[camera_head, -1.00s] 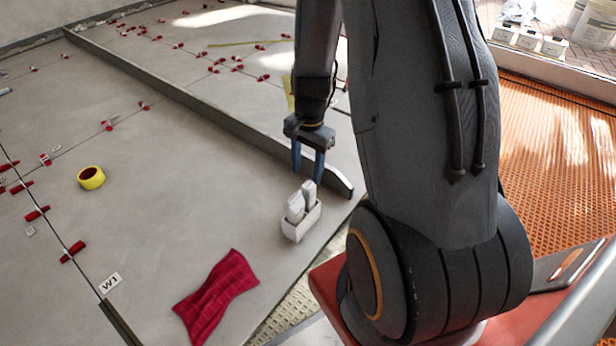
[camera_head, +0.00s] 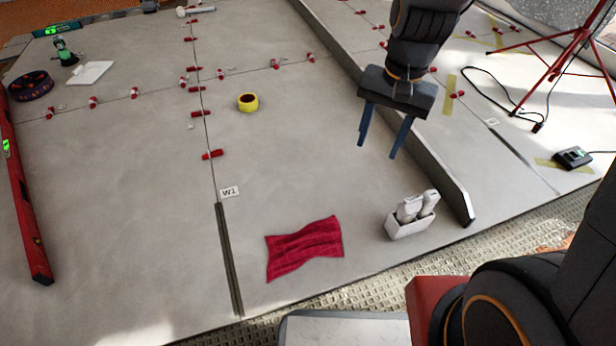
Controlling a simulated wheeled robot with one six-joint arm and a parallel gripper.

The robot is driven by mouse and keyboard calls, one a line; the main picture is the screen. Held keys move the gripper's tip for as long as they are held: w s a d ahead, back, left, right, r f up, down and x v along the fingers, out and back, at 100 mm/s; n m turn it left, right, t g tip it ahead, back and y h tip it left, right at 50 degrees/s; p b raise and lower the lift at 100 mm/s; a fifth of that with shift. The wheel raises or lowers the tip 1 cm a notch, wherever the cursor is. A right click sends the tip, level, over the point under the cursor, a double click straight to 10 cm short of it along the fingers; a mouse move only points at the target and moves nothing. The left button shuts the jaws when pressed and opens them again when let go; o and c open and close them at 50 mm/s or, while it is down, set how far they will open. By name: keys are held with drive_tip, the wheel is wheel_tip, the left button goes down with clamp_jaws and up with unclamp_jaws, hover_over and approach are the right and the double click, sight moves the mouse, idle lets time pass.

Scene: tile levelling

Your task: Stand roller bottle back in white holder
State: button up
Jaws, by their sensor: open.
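The white holder (camera_head: 408,230) stands on the grey tiled floor near its front edge, right of the red cloth. Two white bottles, a left one (camera_head: 409,208) and a right one (camera_head: 431,201), stand in it with their upper parts above the rim, leaning slightly. I cannot tell which is the roller bottle. Their lower ends are hidden by the holder wall. My gripper (camera_head: 378,148) is open and empty, with its two blue fingers pointing down. It shows above and behind the holder in the picture, apart from the bottles.
A low grey ledge (camera_head: 425,165) runs just right of the holder. The red cloth (camera_head: 304,246) lies flat to its left. A yellow tape roll (camera_head: 248,102) and red levelling clips lie farther back. A red level (camera_head: 24,200) is at far left, a red tripod (camera_head: 560,45) at far right.

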drive_tip(key=s+a+r+n, duration=0.5)
drive_tip(key=s+a+n, duration=0.1)
drive_tip(key=s, duration=0.4)
drive_tip(key=s+a+r+n, duration=0.5)
drive_tip(key=s+a, duration=0.3)
drive_tip(key=s, duration=0.2)
drive_tip(key=shift+s+r+n+y, duration=0.15)
drive_tip(key=shift+r+n+y, duration=0.2)
drive_tip(key=shift+n, duration=0.45)
drive_tip(key=shift+r, duration=0.15)
drive_tip(key=d+r+m+p, duration=0.2)
drive_tip(key=d+r+p, duration=0.5)
drive_tip(key=r+p, duration=0.4)
drive_tip(key=d+r+m+h+p, duration=0.1)
drive_tip(key=d+r+m+p, duration=0.2)
drive_tip(key=d+r+p, duration=0.4)
drive_tip(key=d+r+m+p, duration=0.3)
drive_tip(key=d+r+p, duration=0.4)
drive_tip(key=r+p, duration=0.8)
drive_tip(key=shift+p, duration=4.6)
drive_tip(key=shift+h, duration=0.25)
